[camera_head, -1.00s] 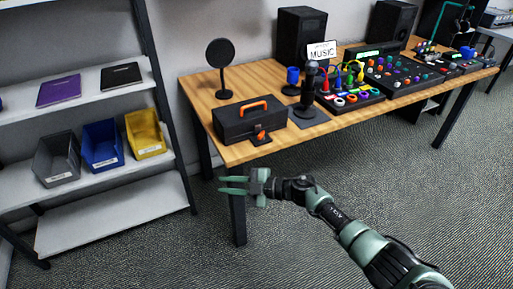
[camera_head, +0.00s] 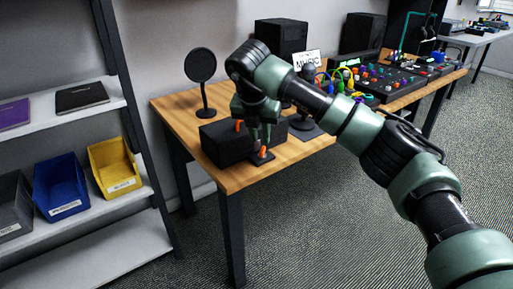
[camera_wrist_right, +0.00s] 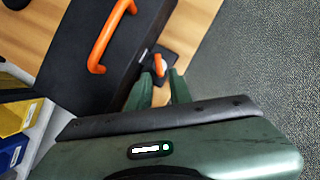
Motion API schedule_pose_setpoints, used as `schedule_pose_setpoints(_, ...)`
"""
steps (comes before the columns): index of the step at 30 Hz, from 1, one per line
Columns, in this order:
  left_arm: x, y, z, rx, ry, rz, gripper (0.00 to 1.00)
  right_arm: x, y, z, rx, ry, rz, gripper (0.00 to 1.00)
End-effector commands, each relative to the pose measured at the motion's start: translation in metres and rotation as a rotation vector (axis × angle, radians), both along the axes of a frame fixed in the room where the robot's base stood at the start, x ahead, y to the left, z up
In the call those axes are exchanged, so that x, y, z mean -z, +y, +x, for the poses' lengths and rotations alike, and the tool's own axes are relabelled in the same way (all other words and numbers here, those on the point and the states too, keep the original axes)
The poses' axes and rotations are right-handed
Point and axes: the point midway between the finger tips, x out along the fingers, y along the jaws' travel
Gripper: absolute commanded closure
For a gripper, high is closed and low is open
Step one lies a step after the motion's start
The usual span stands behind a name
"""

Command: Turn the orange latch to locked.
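The orange latch (camera_head: 263,153) sits on a small dark base plate at the front of the black case, near the table's front edge. It also shows in the right wrist view (camera_wrist_right: 159,63), just beyond the fingertips. My right gripper (camera_head: 261,140) points down over the latch, and its green fingers (camera_wrist_right: 160,82) are apart with nothing between them. I cannot tell whether a fingertip touches the latch. The black case (camera_head: 218,146) has an orange handle (camera_wrist_right: 110,36), mostly hidden by my gripper in the head view. My left gripper is not in view.
A round pop filter on a stand (camera_head: 201,66) stands behind the case. A shelf with bins (camera_head: 113,168) is at the left. The wooden table (camera_head: 232,180) is bare at its front left corner.

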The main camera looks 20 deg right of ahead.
Motion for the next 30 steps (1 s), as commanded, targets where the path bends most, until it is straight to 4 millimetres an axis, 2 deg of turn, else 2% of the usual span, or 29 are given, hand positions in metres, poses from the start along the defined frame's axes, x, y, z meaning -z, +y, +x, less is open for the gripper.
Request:
schedule_pose_setpoints(1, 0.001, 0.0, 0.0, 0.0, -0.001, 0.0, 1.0, 0.011, -0.002, 0.002, 0.001, 0.004, -0.001, 0.8)
schedule_pose_setpoints(6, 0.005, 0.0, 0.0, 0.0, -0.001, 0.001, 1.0, 0.036, -0.007, 0.011, -0.002, 0.004, 0.001, 0.8)
schedule_pose_setpoints(12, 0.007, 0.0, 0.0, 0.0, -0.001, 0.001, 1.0, 0.052, -0.01, 0.017, -0.003, 0.002, 0.003, 0.8)
schedule_pose_setpoints(21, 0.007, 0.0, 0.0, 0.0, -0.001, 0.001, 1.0, 0.054, -0.011, 0.018, -0.004, 0.002, 0.003, 0.8)
schedule_pose_setpoints(23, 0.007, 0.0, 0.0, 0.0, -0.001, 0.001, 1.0, 0.054, -0.011, 0.018, -0.004, 0.002, 0.003, 0.97)
schedule_pose_setpoints(24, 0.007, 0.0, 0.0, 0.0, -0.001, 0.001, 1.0, 0.054, -0.01, 0.018, -0.004, 0.002, 0.003, 1.0)
schedule_pose_setpoints(30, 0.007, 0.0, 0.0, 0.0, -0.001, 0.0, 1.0, 0.054, -0.011, 0.018, -0.007, 0.002, 0.003, 1.0)
